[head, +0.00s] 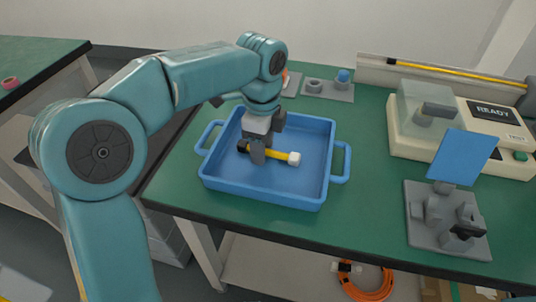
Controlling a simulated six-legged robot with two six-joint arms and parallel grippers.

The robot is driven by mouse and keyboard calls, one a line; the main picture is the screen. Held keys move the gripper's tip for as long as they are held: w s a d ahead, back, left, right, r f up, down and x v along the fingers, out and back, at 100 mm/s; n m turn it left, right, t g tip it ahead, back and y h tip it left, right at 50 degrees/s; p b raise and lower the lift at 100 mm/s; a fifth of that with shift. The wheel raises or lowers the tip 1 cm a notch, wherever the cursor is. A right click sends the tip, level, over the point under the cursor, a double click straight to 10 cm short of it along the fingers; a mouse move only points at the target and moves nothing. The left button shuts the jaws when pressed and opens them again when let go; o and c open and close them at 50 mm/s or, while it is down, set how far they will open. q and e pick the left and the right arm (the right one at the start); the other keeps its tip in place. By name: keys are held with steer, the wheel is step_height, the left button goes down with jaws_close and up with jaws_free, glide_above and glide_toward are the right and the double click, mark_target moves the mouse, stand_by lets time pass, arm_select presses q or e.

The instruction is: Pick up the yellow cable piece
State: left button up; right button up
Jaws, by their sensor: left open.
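The yellow cable piece (281,156) lies in the blue tray (313,197) on the green table. It has a white end at the right and a dark end at the left. My left gripper (259,158) points down into the tray and is open. Its fingers are over the left part of the cable piece and hide some of it. I cannot tell whether they touch it. My right gripper is not in view.
A beige machine with a READY display (492,112) stands at the right, with a grey fixture (437,222) and a blue panel (464,158) before it. A grey plate (328,91) is behind the tray. An orange cable coil (366,284) lies below the table.

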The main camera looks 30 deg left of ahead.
arm_select(q)
jaws_close()
steer(key=shift+r, duration=0.2)
step_height(320, 180, up, 20)
steer(key=p, duration=0.9)
steer(key=shift+f, duration=0.15)
